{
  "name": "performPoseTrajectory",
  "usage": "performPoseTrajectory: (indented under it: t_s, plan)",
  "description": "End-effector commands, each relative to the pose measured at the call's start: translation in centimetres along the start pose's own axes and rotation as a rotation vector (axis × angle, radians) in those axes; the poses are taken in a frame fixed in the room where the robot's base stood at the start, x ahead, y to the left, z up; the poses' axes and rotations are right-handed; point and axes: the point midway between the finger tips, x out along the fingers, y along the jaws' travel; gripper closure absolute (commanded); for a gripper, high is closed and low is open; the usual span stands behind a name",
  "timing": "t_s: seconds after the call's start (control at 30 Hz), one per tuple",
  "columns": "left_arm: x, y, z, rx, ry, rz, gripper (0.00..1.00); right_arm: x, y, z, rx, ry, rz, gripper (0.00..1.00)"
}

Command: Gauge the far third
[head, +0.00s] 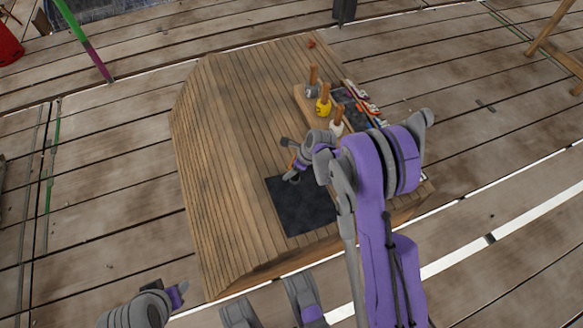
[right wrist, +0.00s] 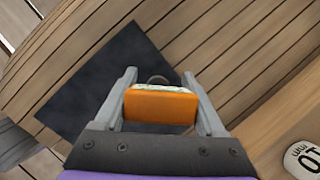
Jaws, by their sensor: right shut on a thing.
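My right gripper (head: 292,168) is shut on an orange block-like thing (right wrist: 160,106). The block has a pale patterned top edge and a dark ring behind it, and it sits between both fingers in the right wrist view. In the head view the gripper hangs over or beside the upper edge of a dark mat (head: 305,208), and the block is mostly hidden. The mat also shows in the right wrist view (right wrist: 85,85). What seems to be part of my left arm is at the lower left of the head view; its fingers cannot be made out.
The slatted wooden table (head: 225,130) is bare on its left. A wooden rack (head: 303,98) holds grey (head: 311,90), yellow (head: 323,105) and white (head: 337,128) wooden-handled pieces. A dark tray (head: 346,100) and several colourful items (head: 365,100) lie right of it. A small red thing (head: 311,44) lies at the far edge.

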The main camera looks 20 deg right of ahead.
Motion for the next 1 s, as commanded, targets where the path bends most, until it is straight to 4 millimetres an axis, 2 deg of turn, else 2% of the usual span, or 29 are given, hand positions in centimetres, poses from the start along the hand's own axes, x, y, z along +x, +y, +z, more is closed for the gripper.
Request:
performPoseTrajectory:
  t_s: [0.37,1.0]
  plan:
    - [-0.2,0.0,0.0,0.000,0.000,0.000,0.50,-0.2,0.1,0.1,0.000,0.001,0.001,1.00]
    - [-2.9,0.0,-0.7,0.000,0.008,0.000,0.50,-4.6,0.0,2.0,0.000,0.000,0.000,1.00]
